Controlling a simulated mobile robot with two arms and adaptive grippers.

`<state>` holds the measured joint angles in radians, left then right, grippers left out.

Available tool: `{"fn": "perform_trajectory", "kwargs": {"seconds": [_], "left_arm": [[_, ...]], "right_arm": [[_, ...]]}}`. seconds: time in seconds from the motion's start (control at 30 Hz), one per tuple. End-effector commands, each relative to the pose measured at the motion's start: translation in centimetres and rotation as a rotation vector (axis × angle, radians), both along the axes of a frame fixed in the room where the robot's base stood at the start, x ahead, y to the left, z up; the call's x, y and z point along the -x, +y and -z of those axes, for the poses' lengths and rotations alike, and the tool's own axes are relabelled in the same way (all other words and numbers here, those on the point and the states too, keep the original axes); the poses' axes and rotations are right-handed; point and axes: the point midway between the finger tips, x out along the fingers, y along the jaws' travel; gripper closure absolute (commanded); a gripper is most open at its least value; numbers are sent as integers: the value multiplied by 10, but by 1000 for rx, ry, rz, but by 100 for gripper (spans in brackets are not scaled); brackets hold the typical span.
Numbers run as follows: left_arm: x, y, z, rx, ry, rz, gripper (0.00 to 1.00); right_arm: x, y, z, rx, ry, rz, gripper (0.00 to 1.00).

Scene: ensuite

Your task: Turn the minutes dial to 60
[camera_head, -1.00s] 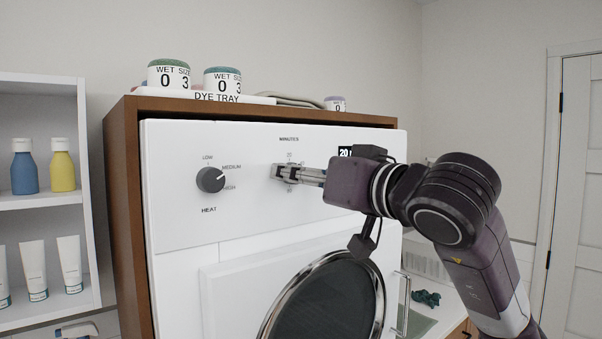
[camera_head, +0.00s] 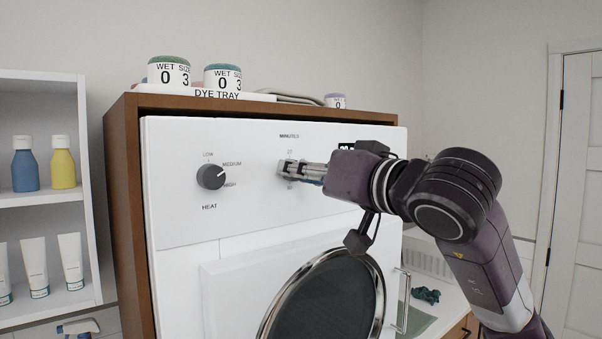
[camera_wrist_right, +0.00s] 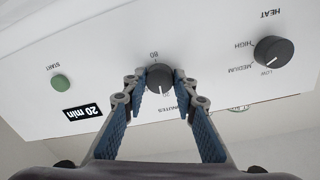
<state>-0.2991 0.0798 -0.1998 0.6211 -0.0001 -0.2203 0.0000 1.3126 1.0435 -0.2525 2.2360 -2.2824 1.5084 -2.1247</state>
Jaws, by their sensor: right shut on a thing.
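The minutes dial (camera_wrist_right: 160,79) is a dark round knob on the white dryer panel (camera_head: 255,210), upside down in the right wrist view. My right gripper (camera_head: 284,169) reaches it from the right in the head view and mostly hides it there. In the right wrist view the fingers of my right gripper (camera_wrist_right: 157,88) are shut on the dial, one on each side. The display (camera_wrist_right: 83,112) beside it reads "20 min". In the head view my arm mostly covers the display. My left gripper is not in view.
The heat dial (camera_head: 211,176) is left of the minutes dial. A green start button (camera_wrist_right: 61,82) sits past the display. The round dryer door (camera_head: 325,300) is below. Labelled jars (camera_head: 222,78) stand on top. A shelf (camera_head: 40,200) with bottles is at the left.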

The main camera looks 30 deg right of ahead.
Motion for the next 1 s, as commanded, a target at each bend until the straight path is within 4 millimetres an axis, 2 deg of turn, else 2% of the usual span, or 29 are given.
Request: {"fn": "perform_trajectory", "kwargs": {"seconds": [1.0], "left_arm": [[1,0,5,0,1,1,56]], "right_arm": [[0,-1,-2,-930,73,3,98]]}}
